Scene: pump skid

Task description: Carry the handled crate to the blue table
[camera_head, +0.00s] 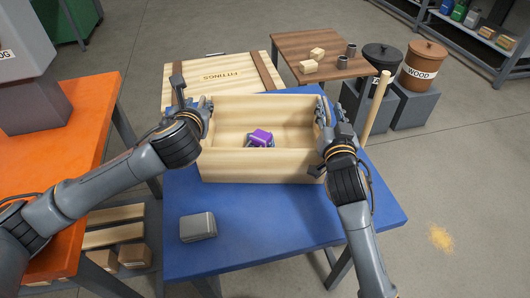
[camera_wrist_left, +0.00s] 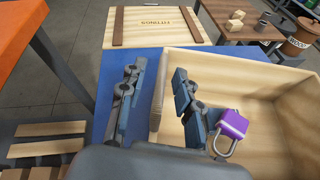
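The handled crate (camera_head: 262,166) is a pale wooden open box on the blue table (camera_head: 250,230), towards its back. A purple padlock (camera_head: 261,138) lies inside it; the left wrist view shows it with a grey shackle (camera_wrist_left: 222,147). My left gripper (camera_head: 203,108) is at the crate's left end. In the left wrist view its fingers (camera_wrist_left: 157,100) are apart, one on each side of the crate's end wall, with a gap visible. My right gripper (camera_head: 330,118) is at the crate's right end; its finger gap is not clear. I cannot see any handles clearly.
A grey case (camera_head: 198,227) lies on the blue table at front left. An orange table (camera_head: 75,150) stands at left. A lidded FITTINGS box (camera_head: 222,76) and a brown table (camera_head: 325,50) are behind. A wooden pole (camera_head: 376,108) rises by the right edge.

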